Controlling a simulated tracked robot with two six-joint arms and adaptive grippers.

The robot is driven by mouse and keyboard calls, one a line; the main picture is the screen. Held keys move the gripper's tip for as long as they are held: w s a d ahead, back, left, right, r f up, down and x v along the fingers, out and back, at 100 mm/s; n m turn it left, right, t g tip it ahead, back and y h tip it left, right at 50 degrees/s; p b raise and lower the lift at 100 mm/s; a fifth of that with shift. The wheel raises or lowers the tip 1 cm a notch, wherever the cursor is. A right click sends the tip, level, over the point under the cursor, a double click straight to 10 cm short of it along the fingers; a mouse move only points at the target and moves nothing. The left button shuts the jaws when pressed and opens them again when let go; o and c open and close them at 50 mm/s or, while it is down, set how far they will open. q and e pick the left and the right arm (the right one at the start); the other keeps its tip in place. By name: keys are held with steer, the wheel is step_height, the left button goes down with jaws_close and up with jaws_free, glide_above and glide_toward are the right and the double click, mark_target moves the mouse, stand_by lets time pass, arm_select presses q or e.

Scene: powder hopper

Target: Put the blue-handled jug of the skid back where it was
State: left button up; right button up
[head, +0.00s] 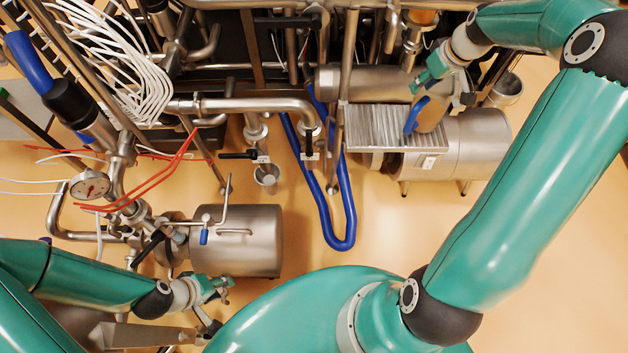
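The jug (432,113) is a small beige-brown vessel with a blue handle (416,116) on its left side. In the head view it overlaps the ribbed top of the motor housing at the right of the skid. My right gripper (443,90) comes down from the upper right with its fingers on either side of the jug, and appears shut on it. The gripper partly hides the jug's upper part. I cannot tell whether the jug touches the housing below. My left gripper (218,306) is open and empty at the lower left, below the steel tank.
The ribbed motor housing (372,128) and a steel cylinder (480,142) lie under the jug. A steel cup (506,90) is right of the gripper. A blue hose (348,215) loops down mid-skid. Pipes and the steel tank (260,240) crowd the left. The floor (385,235) below the motor is clear.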

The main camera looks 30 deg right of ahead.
steer(key=a+f+g+y, duration=0.1)
steer(key=a+f, duration=0.7)
steer(key=a, duration=0.3)
steer(key=a+f+y, duration=0.2)
steer(key=a+f, duration=0.7)
steer(key=a, duration=0.2)
steer(key=s+a+f+g, duration=0.1)
steer(key=s+a+f, duration=0.2)
steer(key=s+a, duration=0.3)
steer(key=s+a+f+g, duration=0.1)
steer(key=s+a+f, duration=0.3)
steer(key=s+a, duration=0.3)
steer(key=a, duration=0.4)
steer(key=shift+s+m+y, duration=0.3)
steer(key=shift+y, duration=0.1)
steer(key=shift+w, duration=0.1)
